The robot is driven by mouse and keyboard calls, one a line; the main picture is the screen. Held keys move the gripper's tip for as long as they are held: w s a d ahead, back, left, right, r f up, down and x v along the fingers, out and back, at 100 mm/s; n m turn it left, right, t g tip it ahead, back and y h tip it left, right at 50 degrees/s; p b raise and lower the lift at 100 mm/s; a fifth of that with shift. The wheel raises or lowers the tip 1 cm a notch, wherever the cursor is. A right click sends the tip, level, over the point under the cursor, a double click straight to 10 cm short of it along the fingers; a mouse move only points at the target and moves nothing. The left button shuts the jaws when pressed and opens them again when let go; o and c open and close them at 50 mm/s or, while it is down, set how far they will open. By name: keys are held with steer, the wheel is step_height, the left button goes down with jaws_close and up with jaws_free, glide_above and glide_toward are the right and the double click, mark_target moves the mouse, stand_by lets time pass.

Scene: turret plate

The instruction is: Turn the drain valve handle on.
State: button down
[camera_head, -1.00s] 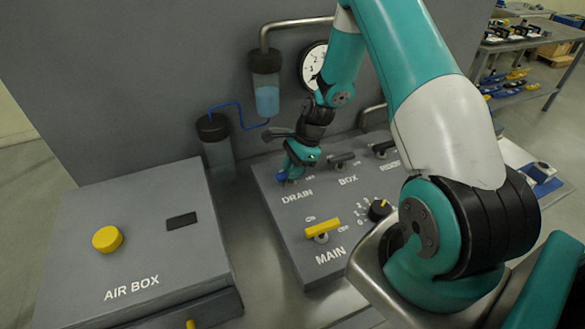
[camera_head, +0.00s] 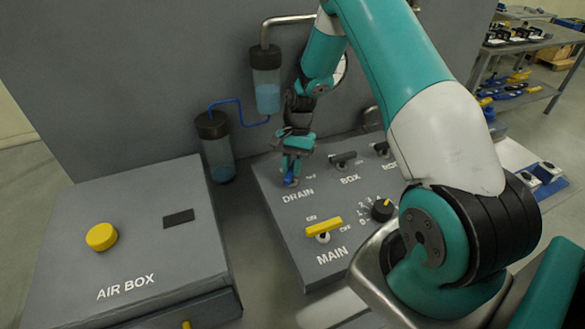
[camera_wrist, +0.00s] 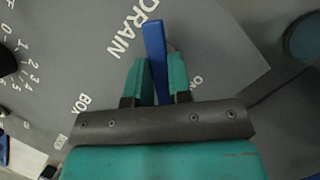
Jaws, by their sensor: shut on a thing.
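The drain valve handle is a blue bar (camera_wrist: 155,45) on the grey panel, beside the DRAIN label in the wrist view. My gripper (camera_wrist: 158,78) has its two teal fingers on either side of the bar, shut on it. In the head view the handle (camera_head: 290,180) shows as a small blue part under my gripper (camera_head: 291,168), above the DRAIN label. The ON mark lies to the right of the fingers in the wrist view. The handle's pivot and the OFF mark are hidden or too unclear to tell.
The panel also bears a dark BOX handle (camera_head: 343,159), another dark handle (camera_head: 382,149), a yellow MAIN handle (camera_head: 323,227) and a black knob (camera_head: 382,209). The AIR BOX (camera_head: 140,225) stands left.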

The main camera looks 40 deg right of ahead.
mark_target(290, 168)
steer(key=n, duration=0.2)
steer(key=n+g+h+b, duration=0.1)
steer(key=n, duration=0.1)
steer(key=shift+w+a+n, duration=0.1)
steer(key=shift+w+n, duration=0.05)
steer(key=shift+n, duration=0.15)
steer(key=shift+n+g+h+b, duration=0.3)
steer(key=shift+n+h+b, duration=0.4)
steer(key=shift+n, duration=0.9)
steer(key=shift+r, duration=0.1)
steer(key=c, duration=1)
jaws_free()
steer(key=shift+c, duration=0.2)
step_height(290, 168, up, 20)
steer(key=b, duration=0.3)
steer(key=shift+b, duration=0.4)
